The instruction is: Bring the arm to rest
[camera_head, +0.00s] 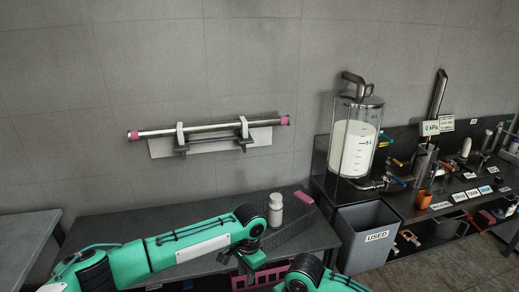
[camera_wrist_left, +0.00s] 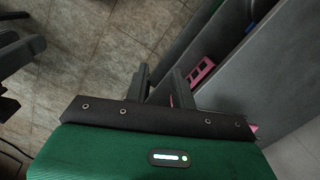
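My left arm (camera_head: 190,242), green with black joints, reaches in from the left in the head view, over the dark table. My left gripper (camera_head: 246,266) hangs below its wrist at the table's front edge, partly hidden by the arm. In the left wrist view its two dark fingers (camera_wrist_left: 160,88) stand apart with nothing between them, above the tiled floor. Part of my right arm (camera_head: 308,272) shows at the bottom of the head view; its gripper is out of the picture.
A white bottle (camera_head: 276,211) stands on the dark table (camera_head: 325,238) just beyond my left wrist. A pink crate (camera_head: 270,276) sits below the tabletop. A grey bin (camera_head: 364,252) labelled USED stands to the right. A tank (camera_head: 354,148) and fittings fill the right bench.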

